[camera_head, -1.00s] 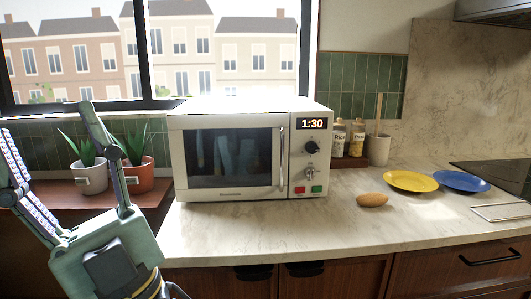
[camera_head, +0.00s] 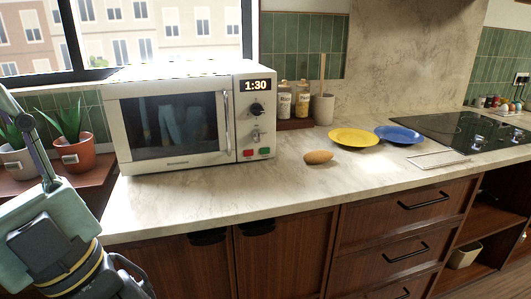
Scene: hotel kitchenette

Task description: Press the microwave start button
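The white microwave (camera_head: 185,168) stands on the left part of the counter with its door closed. Its display (camera_head: 257,86) reads 1:30. Below the knobs (camera_head: 257,110) sit a red button (camera_head: 248,153) and a green button (camera_head: 265,151), side by side. No label can be read on either. My gripper (camera_head: 30,142) is at the left edge, left of the microwave and apart from it. One finger shows and leans outward; the other is cut off by the picture's edge. The gripper looks open and holds nothing visible.
Two potted plants (camera_head: 73,152) stand left of the microwave. A brown potato-like item (camera_head: 318,157), a yellow plate (camera_head: 353,137), a blue plate (camera_head: 398,134) and jars (camera_head: 284,104) are to its right. The counter (camera_head: 215,192) before the microwave is clear. A cooktop (camera_head: 460,132) lies far right.

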